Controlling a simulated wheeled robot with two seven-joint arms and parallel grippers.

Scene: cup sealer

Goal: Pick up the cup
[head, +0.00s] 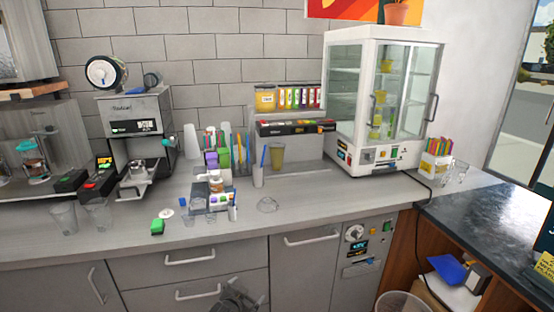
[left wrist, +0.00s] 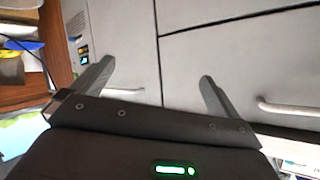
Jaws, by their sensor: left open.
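Several cups stand on the grey counter (head: 330,215), and I cannot tell which one the task names. Two clear cups (head: 64,218) stand at its left. My left gripper (head: 237,292) shows dark at the bottom edge of the head view, low in front of the drawers and away from every cup. In the left wrist view the left gripper (left wrist: 155,86) is open and empty, its fingers facing the drawer fronts. My right gripper is not in view.
A coffee machine (head: 138,125) stands at the left and a glass display cabinet (head: 385,100) at the right. The counter's front right is clear.

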